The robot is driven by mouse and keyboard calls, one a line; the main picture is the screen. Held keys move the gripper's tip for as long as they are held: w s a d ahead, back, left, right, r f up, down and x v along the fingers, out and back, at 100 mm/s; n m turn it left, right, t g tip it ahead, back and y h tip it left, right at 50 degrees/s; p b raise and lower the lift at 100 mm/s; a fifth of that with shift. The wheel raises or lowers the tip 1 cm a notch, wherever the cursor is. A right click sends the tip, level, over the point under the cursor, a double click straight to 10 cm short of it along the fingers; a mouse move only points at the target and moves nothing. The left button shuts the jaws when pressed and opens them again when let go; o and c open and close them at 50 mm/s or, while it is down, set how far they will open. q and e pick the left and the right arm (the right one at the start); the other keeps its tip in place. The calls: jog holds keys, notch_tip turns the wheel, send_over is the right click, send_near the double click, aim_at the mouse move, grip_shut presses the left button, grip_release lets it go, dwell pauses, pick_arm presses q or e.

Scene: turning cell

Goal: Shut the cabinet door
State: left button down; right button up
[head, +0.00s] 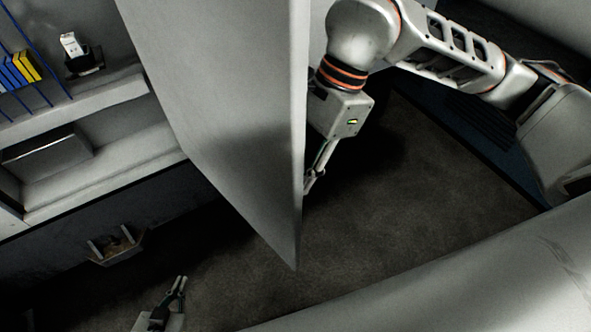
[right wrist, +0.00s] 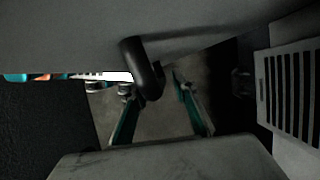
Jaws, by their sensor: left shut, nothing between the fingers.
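The cabinet door (head: 225,100) is a large grey panel standing open, swung out from the cabinet (head: 100,180) at the left of the head view. A dark curved handle (right wrist: 145,72) sticks out from the door face (right wrist: 60,35) in the right wrist view. My right gripper (right wrist: 158,88) has its fingers apart, with the handle's end in front of the gap; I cannot tell whether they touch. In the head view it is partly hidden behind the door's edge. My left gripper (head: 181,282) is shut and empty, low in the head view, apart from the door.
The cabinet shelves hold blue and yellow binders (head: 20,70) and a small white item (head: 72,45). A small bin (head: 115,247) is below the cabinet. Dark floor (head: 400,210) is open right of the door. A slatted white panel (right wrist: 292,95) stands at the right wrist view's right.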

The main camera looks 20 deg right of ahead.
jog(key=shift+a+f, duration=0.15)
jog(key=shift+f, duration=0.4)
grip_shut()
jog(key=shift+s+a, duration=0.1)
jog(key=shift+a, duration=0.05)
